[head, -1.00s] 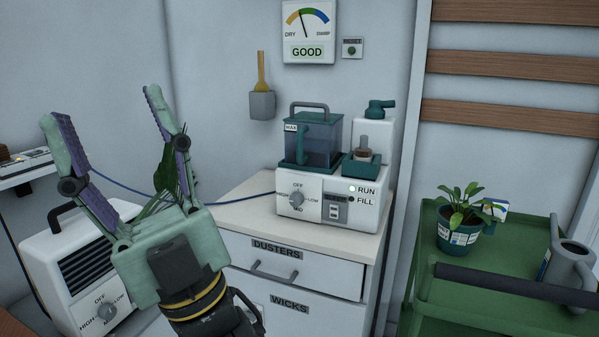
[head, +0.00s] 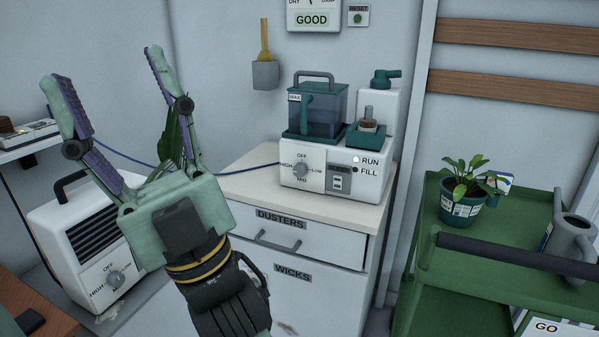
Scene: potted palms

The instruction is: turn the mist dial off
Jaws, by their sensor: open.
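The mist dial (head: 301,170) is a grey knob on the front of a white humidifier (head: 292,188) with a teal-framed water tank (head: 322,118). OFF is printed above it, HIGH at left, LOW at right, MID below. I cannot tell surely which mark its pointer faces. The RUN light beside it is bright and the FILL light dark. My gripper (head: 102,66) is open and empty, fingers pointing up, in the left foreground. It is well left of the dial and apart from it. A green leaf shows beside its right finger.
The humidifier stands on a drawer cabinet (head: 300,207) labelled DUSTERS and WICKS. A white heater (head: 72,222) with a similar dial (head: 115,280) stands at lower left. A blue cord crosses behind my gripper. A green cart (head: 500,262) with a potted plant (head: 462,210) and watering can (head: 572,245) is at right.

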